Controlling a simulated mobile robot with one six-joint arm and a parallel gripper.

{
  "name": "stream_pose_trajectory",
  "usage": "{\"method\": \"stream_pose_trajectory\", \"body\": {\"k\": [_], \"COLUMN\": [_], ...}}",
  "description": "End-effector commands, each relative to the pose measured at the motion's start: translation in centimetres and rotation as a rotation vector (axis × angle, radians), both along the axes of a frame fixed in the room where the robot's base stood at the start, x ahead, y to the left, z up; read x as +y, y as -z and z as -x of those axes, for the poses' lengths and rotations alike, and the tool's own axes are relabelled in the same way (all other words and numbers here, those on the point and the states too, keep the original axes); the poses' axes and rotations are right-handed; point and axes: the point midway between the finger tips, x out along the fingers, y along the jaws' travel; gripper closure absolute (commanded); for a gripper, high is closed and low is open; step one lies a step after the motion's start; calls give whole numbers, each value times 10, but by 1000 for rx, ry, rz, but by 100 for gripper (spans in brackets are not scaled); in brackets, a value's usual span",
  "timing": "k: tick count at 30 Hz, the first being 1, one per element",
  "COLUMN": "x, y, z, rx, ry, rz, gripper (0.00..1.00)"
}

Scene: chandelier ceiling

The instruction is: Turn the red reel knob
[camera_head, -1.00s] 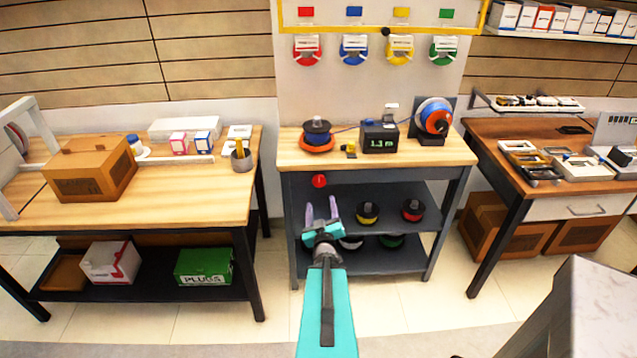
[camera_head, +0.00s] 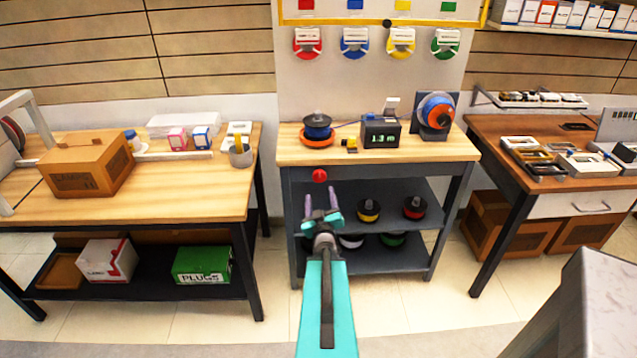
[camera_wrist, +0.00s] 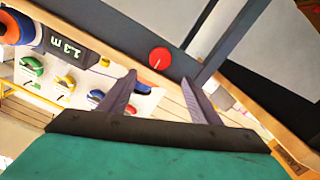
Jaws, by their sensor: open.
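The red knob (camera_head: 320,175) is a round disc on the dark front rail of the middle workbench (camera_head: 400,155), below its wooden top. It also shows in the wrist view (camera_wrist: 160,58), above and between the fingers, with a thin light mark on its face. My gripper (camera_head: 321,198) is open and empty, its two fingers pointing toward the bench just below the knob. In the wrist view my gripper (camera_wrist: 158,92) has its fingertips spread apart, with the knob beyond them and not touched.
On the bench top are a blue-and-orange spool (camera_head: 317,130), a display box (camera_head: 381,132) and a mounted reel (camera_head: 436,113). Several spools sit on the shelves below. A left table (camera_head: 190,205) and a right table (camera_head: 530,130) flank the bench, with open floor in front.

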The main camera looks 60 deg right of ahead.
Motion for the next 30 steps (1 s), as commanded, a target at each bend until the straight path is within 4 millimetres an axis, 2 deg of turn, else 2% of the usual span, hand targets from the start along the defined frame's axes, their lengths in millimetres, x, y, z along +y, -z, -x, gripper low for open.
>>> {"method": "stream_pose_trajectory", "body": {"k": [30], "x": [-31], "y": [3], "z": [-23], "rx": [-1], "ry": [-4], "rz": [1], "gripper": [42]}}
